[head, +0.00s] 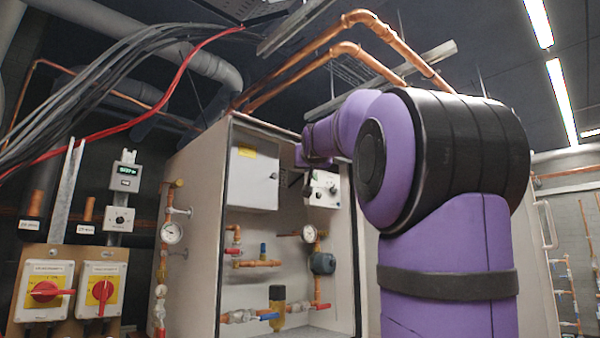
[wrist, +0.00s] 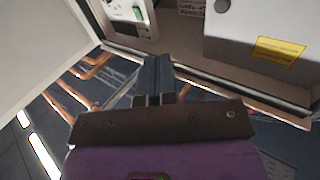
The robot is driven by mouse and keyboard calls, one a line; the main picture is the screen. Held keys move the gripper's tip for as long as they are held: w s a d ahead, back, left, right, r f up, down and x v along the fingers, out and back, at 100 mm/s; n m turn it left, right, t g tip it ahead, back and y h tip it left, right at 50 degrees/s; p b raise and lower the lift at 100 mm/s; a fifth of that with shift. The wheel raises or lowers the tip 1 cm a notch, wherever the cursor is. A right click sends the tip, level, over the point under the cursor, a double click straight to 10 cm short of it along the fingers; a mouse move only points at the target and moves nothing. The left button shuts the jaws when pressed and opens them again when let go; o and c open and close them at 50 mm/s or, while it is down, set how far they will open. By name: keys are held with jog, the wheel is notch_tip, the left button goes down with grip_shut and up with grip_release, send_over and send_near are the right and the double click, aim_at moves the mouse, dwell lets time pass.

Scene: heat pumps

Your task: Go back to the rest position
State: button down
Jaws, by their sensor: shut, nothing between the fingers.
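My gripper (wrist: 157,68) shows in the wrist view as two dark fingers pressed together, with nothing between them. In the head view my purple and black arm rises at the right and reaches toward the upper part of an open heat pump cabinet (head: 196,210). The fingers cannot be made out there. The wrist view looks upside down. In it the fingers point toward the cabinet's top edge, between a control panel (wrist: 128,18) and a grey box with a yellow label (wrist: 278,48). I cannot tell how far the fingertips are from the cabinet.
Inside the cabinet are a grey box (head: 255,178), a control panel with a knob (head: 322,189), valves and gauges. Copper pipes (head: 345,48) run overhead close to my arm. Two red rotary switches (head: 45,291) (head: 103,290) and hanging cables (head: 75,95) are at the left.

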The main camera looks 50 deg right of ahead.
jog(key=shift+s, duration=0.15)
jog(key=s+a+f+n+g+y, duration=0.2)
jog(key=a+f+n+y, duration=0.5)
jog(key=a+f, duration=1.55)
jog(key=s+a+f+g+y, duration=0.2)
jog(key=s+a+f, duration=0.2)
jog(key=f, duration=0.4)
jog(key=s+a+f+n+g+y, duration=0.1)
jog(key=s+a+f+g, duration=0.1)
jog(key=s+a+f, duration=0.2)
jog(key=s+a+f+g+y, duration=0.1)
jog(key=s+a+f, duration=0.3)
jog(key=f, duration=0.9)
jog(key=s+y, duration=0.1)
jog(key=s, duration=0.2)
jog(key=shift+s+a+n+g+y, duration=0.3)
jog(key=shift+n+g, duration=0.1)
